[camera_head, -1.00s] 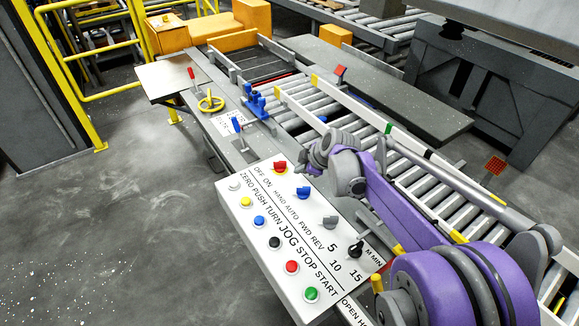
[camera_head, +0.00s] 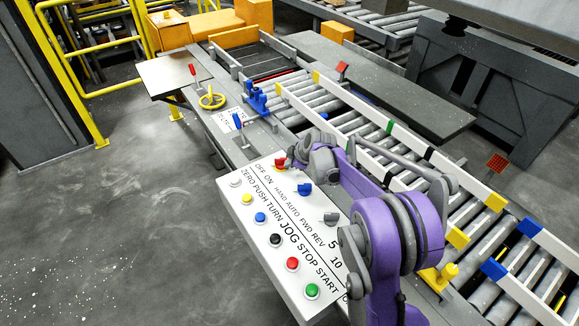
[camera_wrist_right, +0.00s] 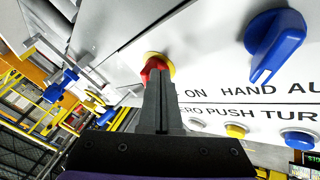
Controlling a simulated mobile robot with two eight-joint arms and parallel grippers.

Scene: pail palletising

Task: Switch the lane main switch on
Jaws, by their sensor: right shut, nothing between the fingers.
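The lane main switch is a red knob on a yellow disc (camera_head: 280,163), at the far end of the white control panel (camera_head: 268,232), by the words OFF ON. In the right wrist view the red knob (camera_wrist_right: 153,66) shows just beyond my fingertips, partly hidden by them. My right gripper (camera_head: 293,164) is shut and empty, its fingertips at the red knob; I cannot tell whether they touch it. In the wrist view the shut fingers (camera_wrist_right: 159,85) point at the knob. Which way the knob is turned is not clear. My left gripper is not in view.
A blue selector knob (camera_head: 305,189) sits close beside the main switch, with a grey one (camera_head: 331,218) further along. Several push buttons, such as the green one (camera_head: 312,291), line the panel's left side. A roller conveyor (camera_head: 400,165) runs behind. The floor at left is clear.

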